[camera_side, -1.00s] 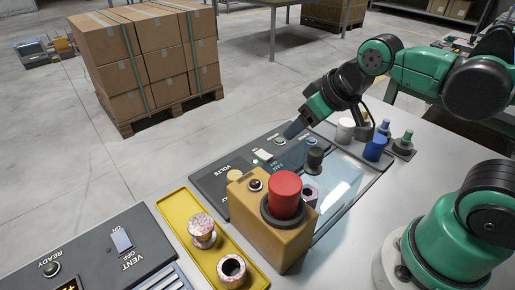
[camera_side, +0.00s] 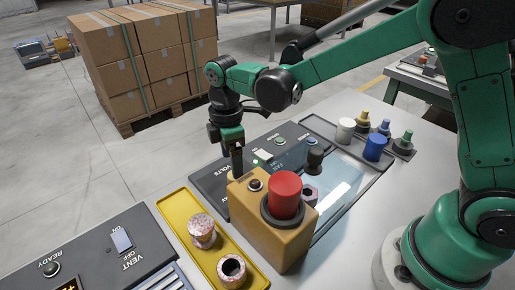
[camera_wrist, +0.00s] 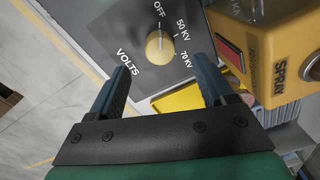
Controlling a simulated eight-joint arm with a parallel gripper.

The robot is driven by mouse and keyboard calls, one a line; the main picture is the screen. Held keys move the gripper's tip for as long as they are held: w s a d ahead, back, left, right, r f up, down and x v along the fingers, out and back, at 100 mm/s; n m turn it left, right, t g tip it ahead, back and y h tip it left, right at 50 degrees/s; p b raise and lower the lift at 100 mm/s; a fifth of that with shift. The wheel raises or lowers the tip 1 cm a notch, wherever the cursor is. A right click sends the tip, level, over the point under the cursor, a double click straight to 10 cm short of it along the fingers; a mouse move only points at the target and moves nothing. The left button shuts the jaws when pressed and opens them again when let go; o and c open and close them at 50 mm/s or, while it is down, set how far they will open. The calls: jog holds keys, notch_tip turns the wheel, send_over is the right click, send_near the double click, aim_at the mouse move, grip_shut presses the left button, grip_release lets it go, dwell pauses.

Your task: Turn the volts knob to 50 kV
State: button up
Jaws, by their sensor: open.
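The volts knob (camera_wrist: 158,47) is a round yellow knob on a dark panel (camera_wrist: 115,22), in the wrist view. Its pale pointer line appears to aim at the OFF mark; the 50 kV and 70 kV marks lie to the right. My gripper (camera_wrist: 164,80) is open, its two dark fingers apart on either side of the knob's near side and holding nothing. In the side view my gripper (camera_side: 238,168) points down over the knob's place on the panel, and largely hides the knob.
An orange-yellow box with a red button (camera_side: 286,190) stands close to my gripper, also at the right in the wrist view (camera_wrist: 262,45). A yellow tray (camera_side: 178,207) holds two speckled round pieces. Coloured bottles stand at the back right. A panel with a vent switch (camera_side: 121,240) is at lower left.

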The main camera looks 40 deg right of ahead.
jog(key=shift+s+f, duration=0.1)
jog(key=shift+f, duration=2)
grip_shut()
jog(key=shift+m, duration=0.3)
jog(key=m, duration=1.1)
